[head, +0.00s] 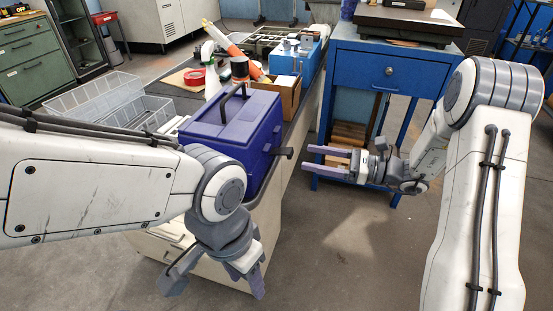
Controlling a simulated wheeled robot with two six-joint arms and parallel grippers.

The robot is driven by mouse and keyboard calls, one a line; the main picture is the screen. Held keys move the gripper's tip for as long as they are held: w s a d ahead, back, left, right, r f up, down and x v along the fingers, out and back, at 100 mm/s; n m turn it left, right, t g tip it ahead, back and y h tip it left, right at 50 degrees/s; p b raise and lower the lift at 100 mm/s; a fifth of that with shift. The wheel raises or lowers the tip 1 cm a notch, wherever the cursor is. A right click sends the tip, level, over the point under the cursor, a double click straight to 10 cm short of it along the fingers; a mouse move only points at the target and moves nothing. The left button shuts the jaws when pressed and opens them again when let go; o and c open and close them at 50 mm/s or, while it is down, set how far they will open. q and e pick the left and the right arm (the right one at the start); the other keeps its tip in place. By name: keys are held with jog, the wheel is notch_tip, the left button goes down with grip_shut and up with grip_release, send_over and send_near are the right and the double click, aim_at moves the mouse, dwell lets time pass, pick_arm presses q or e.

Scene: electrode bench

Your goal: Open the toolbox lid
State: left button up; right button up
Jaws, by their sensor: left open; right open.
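The toolbox (226,135) is a blue-violet box near the end of the bench. Its lid is closed, and a dark handle (234,96) stands up on top. My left arm hides the lower left of the toolbox. My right gripper (308,160) is to the right of the toolbox, pointing left at it, open and empty, apart from the dark piece.
Wire baskets (95,101) stand left of the toolbox. A spray bottle (211,75), red tape (194,77), a cardboard box (287,96) and a blue box (297,62) sit behind it. A blue workbench (385,75) stands at the right. Floor between the benches is clear.

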jog(key=x, duration=1)
jog(key=shift+w, duration=0.2)
grip_shut()
dwell(1.1)
